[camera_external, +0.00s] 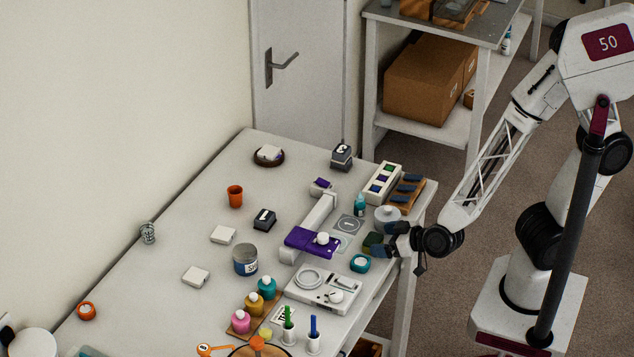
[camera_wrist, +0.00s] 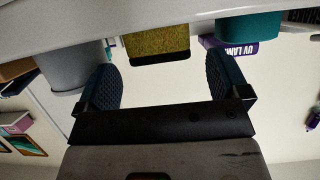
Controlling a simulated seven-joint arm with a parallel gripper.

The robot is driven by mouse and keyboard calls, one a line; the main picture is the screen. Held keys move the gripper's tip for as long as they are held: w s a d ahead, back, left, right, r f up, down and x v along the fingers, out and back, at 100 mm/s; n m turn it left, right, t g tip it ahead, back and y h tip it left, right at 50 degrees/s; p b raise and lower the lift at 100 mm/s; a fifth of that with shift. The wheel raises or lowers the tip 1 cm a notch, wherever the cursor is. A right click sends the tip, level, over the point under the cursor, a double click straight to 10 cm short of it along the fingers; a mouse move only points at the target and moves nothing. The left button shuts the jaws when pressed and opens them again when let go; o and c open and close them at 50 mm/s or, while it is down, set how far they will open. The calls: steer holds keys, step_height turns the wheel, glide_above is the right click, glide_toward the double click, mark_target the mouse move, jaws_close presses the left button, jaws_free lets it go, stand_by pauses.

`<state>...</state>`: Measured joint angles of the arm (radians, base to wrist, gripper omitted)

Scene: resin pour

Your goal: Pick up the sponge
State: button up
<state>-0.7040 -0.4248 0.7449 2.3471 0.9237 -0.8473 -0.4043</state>
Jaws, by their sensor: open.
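The sponge (camera_external: 371,243) is a small dark green block near the right edge of the table in the external view. In the wrist view the sponge (camera_wrist: 157,42) shows a rough yellow-green face with a dark band, at the top middle. My gripper (camera_external: 386,243) is just right of it, low at the table edge. In the wrist view my gripper (camera_wrist: 165,78) has its two dark blue ridged fingers wide apart, with nothing between them. The sponge lies beyond the fingertips, roughly lined up with the gap. I cannot tell the exact distance.
A teal round item (camera_external: 360,263) and a whitish container (camera_external: 387,214) flank the sponge closely. The purple UV lamp (camera_external: 312,241) stands left of it. A teal bottle (camera_external: 360,205) and a wooden rack (camera_external: 408,190) are farther back. Bottles on a wooden board (camera_external: 243,325) stand toward the front.

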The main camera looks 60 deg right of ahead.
mark_target(375, 239)
steer(key=shift+x, duration=1.8)
steer(key=c, duration=1)
